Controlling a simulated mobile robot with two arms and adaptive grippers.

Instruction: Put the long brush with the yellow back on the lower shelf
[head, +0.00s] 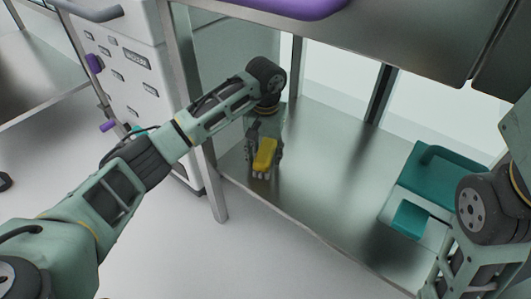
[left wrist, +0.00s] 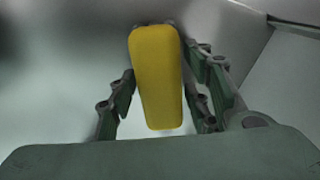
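The long brush with the yellow back (head: 264,154) is between the fingers of my left gripper (head: 263,165), over the lower shelf (head: 318,205) near its left end. Pale bristles show at its lower end in the head view. In the left wrist view the yellow back (left wrist: 158,75) lies between the two fingers of the left gripper (left wrist: 165,95), which appear closed on its sides. I cannot tell whether the brush touches the shelf. My right arm shows at the right edge of the head view, but its gripper's fingertips are not visible.
A teal container (head: 440,178) stands on the lower shelf to the right. A metal upper surface (head: 390,35) is above, with a purple object (head: 285,8) at its edge. A table leg (head: 213,180) stands left of the gripper. A white drawer cabinet (head: 125,60) is further left. Mid-shelf is clear.

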